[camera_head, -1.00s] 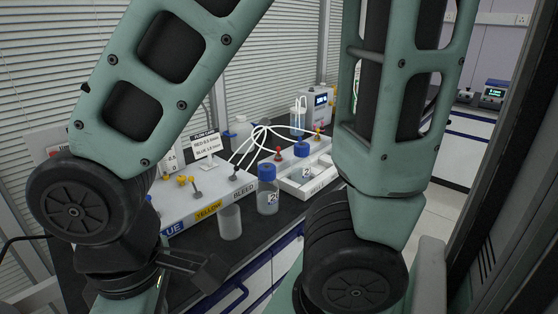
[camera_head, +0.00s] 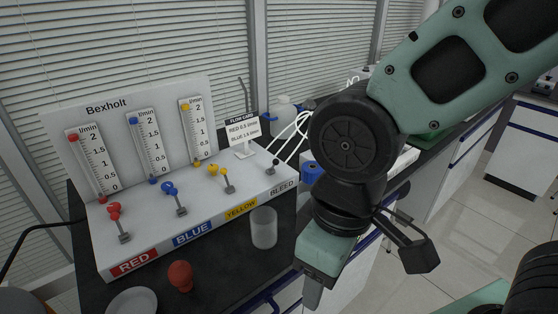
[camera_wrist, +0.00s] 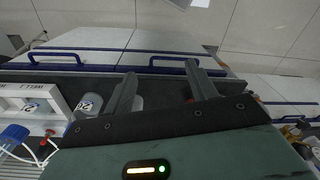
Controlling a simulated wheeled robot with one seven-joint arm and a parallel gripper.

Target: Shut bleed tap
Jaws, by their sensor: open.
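The bleed tap (camera_head: 273,166) is a small dark grey lever on the sloped white front of the flow panel (camera_head: 180,170), above the BLEED label (camera_head: 283,188) at its right end. My gripper (camera_head: 312,290) hangs in front of the panel, below and right of the tap and apart from it. In the wrist view my gripper (camera_wrist: 162,88) has two spread fingers with nothing held between them. The tap is not clear in the wrist view. My arm hides what lies right of the panel.
Red (camera_head: 116,222), blue (camera_head: 174,197) and yellow (camera_head: 222,177) taps line the panel. A clear beaker (camera_head: 264,228), a red bulb (camera_head: 180,276) and a white dish (camera_head: 132,301) stand before it. White tubes (camera_head: 293,130) rise near the bleed end. Free floor lies right.

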